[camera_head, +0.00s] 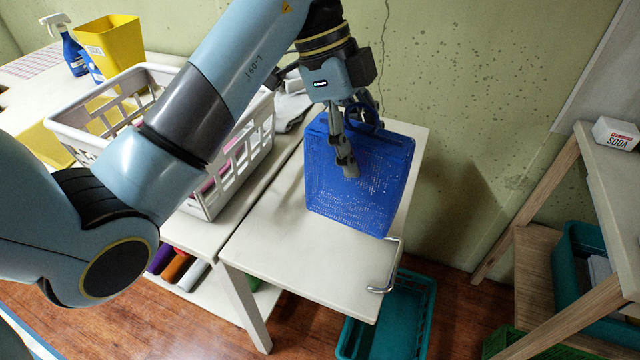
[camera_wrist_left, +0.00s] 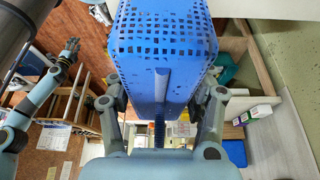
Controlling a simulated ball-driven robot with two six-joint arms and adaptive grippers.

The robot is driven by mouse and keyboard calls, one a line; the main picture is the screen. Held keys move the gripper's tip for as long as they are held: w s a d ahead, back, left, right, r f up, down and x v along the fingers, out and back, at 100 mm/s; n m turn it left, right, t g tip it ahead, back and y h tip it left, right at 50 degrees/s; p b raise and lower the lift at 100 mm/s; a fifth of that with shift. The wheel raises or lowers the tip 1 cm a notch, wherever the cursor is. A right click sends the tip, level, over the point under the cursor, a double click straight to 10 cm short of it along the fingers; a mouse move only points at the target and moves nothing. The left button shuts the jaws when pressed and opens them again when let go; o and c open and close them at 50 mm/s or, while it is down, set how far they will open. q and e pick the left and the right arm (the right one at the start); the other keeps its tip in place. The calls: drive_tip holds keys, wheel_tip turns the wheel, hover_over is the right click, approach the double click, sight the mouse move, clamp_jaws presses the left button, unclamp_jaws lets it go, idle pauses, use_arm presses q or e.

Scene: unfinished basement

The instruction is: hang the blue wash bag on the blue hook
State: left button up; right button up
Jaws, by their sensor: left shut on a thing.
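The blue wash bag (camera_head: 345,205) is a perforated, basket-like bag. It hangs upright, slightly tilted, over the white table's right end (camera_head: 300,255), below my left gripper (camera_head: 354,132). That gripper is shut on the bag near its top handle. In the left wrist view the bag (camera_wrist_left: 160,35) fills the upper middle, between the left gripper's fingers (camera_wrist_left: 160,105). A bent hook (camera_head: 386,275) at the table's right edge looks silvery grey, not clearly blue. It is below and right of the bag, apart from it. My right gripper (camera_wrist_left: 70,48) shows small in the wrist view; its jaws are unclear.
A white laundry basket (camera_head: 195,190) stands left of the bag. Behind it are a yellow bin (camera_head: 110,45) and a spray bottle (camera_head: 70,50). A teal crate (camera_head: 405,315) sits below the hook. A shelf with a soda box (camera_head: 615,133) stands at right.

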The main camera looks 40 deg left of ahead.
sight(319, 168)
use_arm(q)
drive_tip(key=a+f, duration=0.1)
drive_tip(key=a, duration=0.1)
drive_tip(key=a+f, duration=0.1)
drive_tip(key=a, duration=0.1)
drive_tip(key=a+f, duration=0.1)
drive_tip(key=a, duration=0.1)
drive_tip(key=shift+f, duration=0.25)
drive_tip(key=shift+a+f, duration=0.15)
drive_tip(key=shift+a, duration=0.05)
wheel_tip(319, 168, down, 3)
drive_tip(key=shift+p, duration=0.65)
drive_tip(key=shift+f, duration=0.35)
use_arm(e)
drive_tip(key=shift+s+d, duration=0.15)
drive_tip(key=shift+d, duration=0.05)
drive_tip(key=shift+f, duration=0.1)
